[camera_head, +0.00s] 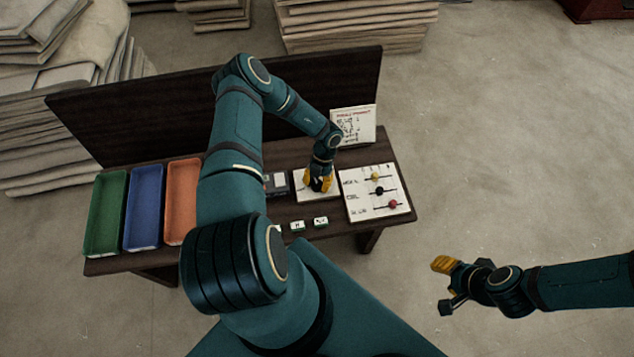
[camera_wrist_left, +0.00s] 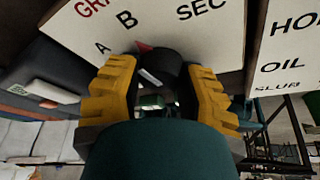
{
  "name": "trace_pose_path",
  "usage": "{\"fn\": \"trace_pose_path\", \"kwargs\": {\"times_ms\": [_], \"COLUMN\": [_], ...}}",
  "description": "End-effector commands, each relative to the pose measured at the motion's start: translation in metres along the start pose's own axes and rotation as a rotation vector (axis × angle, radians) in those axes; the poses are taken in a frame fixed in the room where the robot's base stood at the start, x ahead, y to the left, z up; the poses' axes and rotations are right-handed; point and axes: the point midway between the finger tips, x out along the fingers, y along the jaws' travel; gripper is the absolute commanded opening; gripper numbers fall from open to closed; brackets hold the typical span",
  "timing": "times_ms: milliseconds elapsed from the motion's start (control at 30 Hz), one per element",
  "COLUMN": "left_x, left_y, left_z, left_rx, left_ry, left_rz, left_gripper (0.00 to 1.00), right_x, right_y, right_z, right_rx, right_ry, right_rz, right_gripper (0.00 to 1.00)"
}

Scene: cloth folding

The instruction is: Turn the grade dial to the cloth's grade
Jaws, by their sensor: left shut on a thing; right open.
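The grade dial's white board (camera_head: 302,190) lies on the table, mostly behind my left gripper (camera_head: 318,184). The left wrist view shows the dial's dark knob (camera_wrist_left: 172,68) between the yellow fingers of my left gripper (camera_wrist_left: 155,98), which is shut on it. A red pointer (camera_wrist_left: 145,46) on the knob points roughly toward the letter B. The board (camera_wrist_left: 80,25) also carries A and SEC, and a partly cut-off red heading. My right gripper (camera_head: 446,284) is open and empty, off the table's right side. I cannot make out the cloth being graded.
Right of the dial, a white board (camera_head: 352,207) carries yellow, black and red beads on rods. A written card (camera_head: 354,124) stands behind. Green (camera_head: 106,213), blue (camera_head: 144,207) and orange (camera_head: 181,200) trays are at left. Small labelled blocks (camera_head: 320,222) lie in front.

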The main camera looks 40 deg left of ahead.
Motion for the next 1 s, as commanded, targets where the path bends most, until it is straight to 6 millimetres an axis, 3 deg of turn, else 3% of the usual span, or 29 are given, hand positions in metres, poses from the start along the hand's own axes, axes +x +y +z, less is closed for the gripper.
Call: {"fn": "trace_pose_path", "kwargs": {"times_ms": [600,1000], "left_x": [0.0034,0.0038], "left_y": [-0.0012,-0.0006], "left_z": [-0.0039,-0.0040], "left_rx": [0.539,0.795], "left_ry": [0.010,0.009], "left_rz": [0.220,0.324], "left_gripper": [0.03,0.03], "right_x": [-0.0058,-0.0092], "right_y": [-0.0022,-0.0034], "right_z": [0.0007,0.0011], "right_rx": [0.000,0.001], "right_ry": [-0.003,-0.005], "right_rz": [0.000,0.000], "right_gripper": [0.47,0.47]}}
